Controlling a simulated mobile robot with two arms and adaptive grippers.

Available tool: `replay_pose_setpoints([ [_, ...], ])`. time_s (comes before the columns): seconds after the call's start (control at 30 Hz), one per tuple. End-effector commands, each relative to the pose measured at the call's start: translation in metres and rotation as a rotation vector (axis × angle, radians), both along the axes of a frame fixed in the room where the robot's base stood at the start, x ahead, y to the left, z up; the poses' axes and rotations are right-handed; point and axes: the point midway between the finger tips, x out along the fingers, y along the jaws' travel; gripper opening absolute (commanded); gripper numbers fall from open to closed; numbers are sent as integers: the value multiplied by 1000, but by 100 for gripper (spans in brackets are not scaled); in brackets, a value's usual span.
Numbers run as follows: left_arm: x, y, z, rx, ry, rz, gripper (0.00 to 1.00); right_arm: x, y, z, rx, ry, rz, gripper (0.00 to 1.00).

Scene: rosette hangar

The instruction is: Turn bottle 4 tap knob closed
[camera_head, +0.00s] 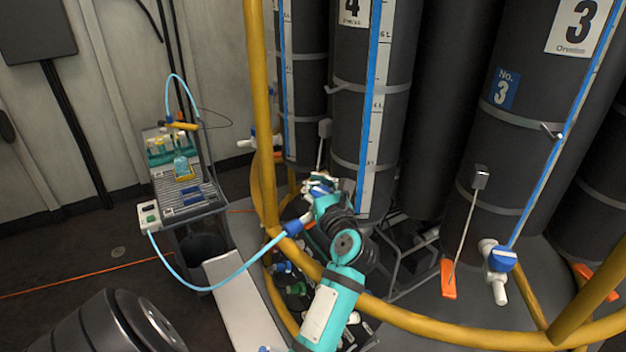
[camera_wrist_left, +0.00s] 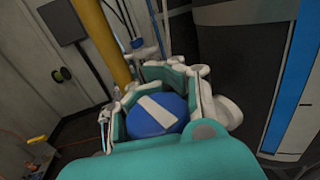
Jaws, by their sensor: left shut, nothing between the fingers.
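Bottle 4, a tall dark grey cylinder (camera_head: 345,120) with a "4" label and a blue scale strip, stands at the upper middle of the head view. My left gripper (camera_head: 318,184) is at its lower front, by the foot of the strip. The gripper is shut with nothing between its fingers. Bottle 4's tap knob cannot be made out in the head view; the gripper and wrist cover that spot. In the left wrist view the fingers (camera_wrist_left: 160,72) show ahead of a blue disc with a white bar; I cannot tell whether the disc is the knob.
Bottle 3 (camera_head: 510,130) stands right, with a blue-knobbed tap (camera_head: 502,260) and an orange tab (camera_head: 448,279). Yellow frame tubing (camera_head: 430,325) curves in front of the bottles and rises beside my left gripper. A cart (camera_head: 190,195) with a light-blue hose (camera_head: 200,286) stands left.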

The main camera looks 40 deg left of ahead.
Motion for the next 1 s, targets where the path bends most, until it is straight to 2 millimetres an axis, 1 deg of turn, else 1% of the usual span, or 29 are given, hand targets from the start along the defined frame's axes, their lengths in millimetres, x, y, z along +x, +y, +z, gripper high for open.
replay_pose_setpoints([
  [0.03, -1, -2, -6, -16, 14, -21, 0, 0, 1, 6, 1, 0, 0, 65],
  [0.3, 2, -3, -8, -16, 14, -107, 0, 0, 1, 14, 1, 0, 1, 65],
  [0.83, 3, -3, -9, -14, 15, -122, 0, 0, 1, 15, 1, 0, 1, 65],
  [0.87, 3, -3, -9, -13, 15, -122, 2, 0, 1, 15, 1, 0, 1, 65],
  [1.0, 3, -3, -7, -10, 12, -122, 21, 0, 0, 15, 0, 0, 2, 65],
])
